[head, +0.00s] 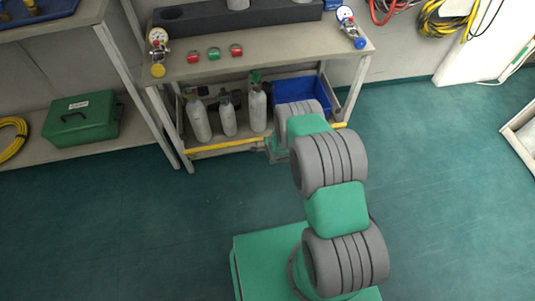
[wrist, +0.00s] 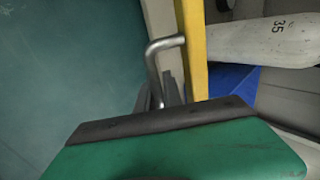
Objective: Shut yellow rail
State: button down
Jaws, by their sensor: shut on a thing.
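The yellow rail (head: 225,146) runs low across the front of the bench's lower shelf, between its front legs. My arm hides part of it. In the wrist view the rail (wrist: 193,50) runs up and down the picture, with a bent metal handle (wrist: 164,44) on its left side. My gripper (wrist: 172,92) is shut on the lower part of this handle; the exact contact is partly hidden by the gripper's green body. In the head view my gripper (head: 274,150) is at the rail, mostly hidden behind my arm.
Several grey cylinders (head: 228,116) and a blue bin (head: 298,91) stand on the shelf behind the rail. Gauges and coloured knobs (head: 214,53) are on the bench top above. A green case (head: 82,120) sits at left. The floor in front is clear.

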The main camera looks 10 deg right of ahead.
jog(key=shift+w+d+r+b, duration=0.1)
jog(key=shift+w+r+b, duration=0.25)
jog(key=shift+w+b, duration=0.3)
jog(key=shift+w+a+r+b, duration=0.1)
jog(key=shift+w+r+b, duration=0.3)
jog(key=shift+w, duration=0.4)
jog(key=shift+w+d+r+b, duration=0.1)
jog(key=shift+w+r+b, duration=0.25)
jog(key=shift+w+b, duration=0.3)
jog(key=shift+w, duration=0.1)
jog(key=shift+f, duration=0.1)
jog(key=c, duration=1.8)
grip_release()
jog(key=shift+o, duration=0.2)
jog(key=p+v, duration=0.3)
jog(key=v, duration=0.5)
